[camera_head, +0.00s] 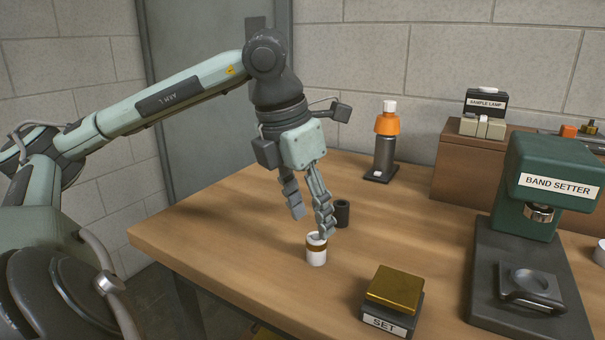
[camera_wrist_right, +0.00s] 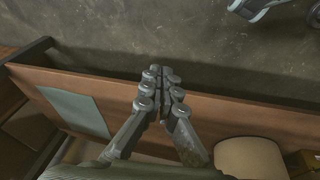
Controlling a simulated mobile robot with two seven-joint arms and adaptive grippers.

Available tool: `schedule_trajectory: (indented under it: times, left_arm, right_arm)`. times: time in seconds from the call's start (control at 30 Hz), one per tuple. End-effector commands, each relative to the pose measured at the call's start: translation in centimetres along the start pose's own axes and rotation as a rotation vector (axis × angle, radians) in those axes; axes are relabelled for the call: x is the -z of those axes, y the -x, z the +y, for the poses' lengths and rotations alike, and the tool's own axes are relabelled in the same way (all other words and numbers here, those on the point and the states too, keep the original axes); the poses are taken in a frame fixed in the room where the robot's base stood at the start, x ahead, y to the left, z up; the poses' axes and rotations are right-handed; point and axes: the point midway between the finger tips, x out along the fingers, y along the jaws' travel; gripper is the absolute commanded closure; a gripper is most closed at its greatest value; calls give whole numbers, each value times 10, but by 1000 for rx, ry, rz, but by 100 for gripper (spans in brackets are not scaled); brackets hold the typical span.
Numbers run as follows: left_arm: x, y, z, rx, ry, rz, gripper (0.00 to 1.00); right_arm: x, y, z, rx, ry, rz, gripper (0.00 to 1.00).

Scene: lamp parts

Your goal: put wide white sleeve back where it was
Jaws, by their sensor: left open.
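A short white sleeve (camera_head: 316,257) with a brown band near its top stands upright on the wooden table in the head view. My left gripper (camera_head: 311,226) points down just above and behind it, fingers spread. One fingertip overlaps the sleeve's top edge in the picture; I cannot tell whether they touch. Nothing shows held between the fingers. My right gripper (camera_wrist_right: 163,80) shows in the right wrist view with its fingers together and nothing visible between them.
A small black cylinder (camera_head: 342,212) stands close behind the left gripper. A gold-topped SET block (camera_head: 395,290) and a green BAND SETTER press (camera_head: 545,190) stand to the right. An orange and dark lamp (camera_head: 386,140) stands at the back. The table's left part (camera_head: 215,225) is clear.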

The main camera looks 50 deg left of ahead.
Motion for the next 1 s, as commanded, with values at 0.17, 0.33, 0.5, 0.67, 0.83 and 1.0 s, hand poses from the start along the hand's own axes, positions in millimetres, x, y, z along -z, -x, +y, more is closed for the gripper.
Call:
schedule_trajectory:
  times: [0.17,0.33,0.5,0.67,0.83,1.0]
  left_arm:
    - [-2,44,0,-2,1,-2,52]
    - [0,57,0,0,0,1,52]
    - [0,63,0,0,0,1,52]
    - [0,63,0,0,0,1,52]
    - [0,63,0,0,0,1,52]
    - [0,63,0,0,0,1,52]
  right_arm:
    - [-14,-30,-8,24,-4,-20,100]
    - [-31,-54,-10,23,10,-35,100]
    - [-39,-63,-12,23,18,-42,100]
    - [-40,-65,-12,23,19,-43,100]
    - [-40,-65,-12,23,19,-43,100]
    - [-40,-64,-12,23,18,-43,100]
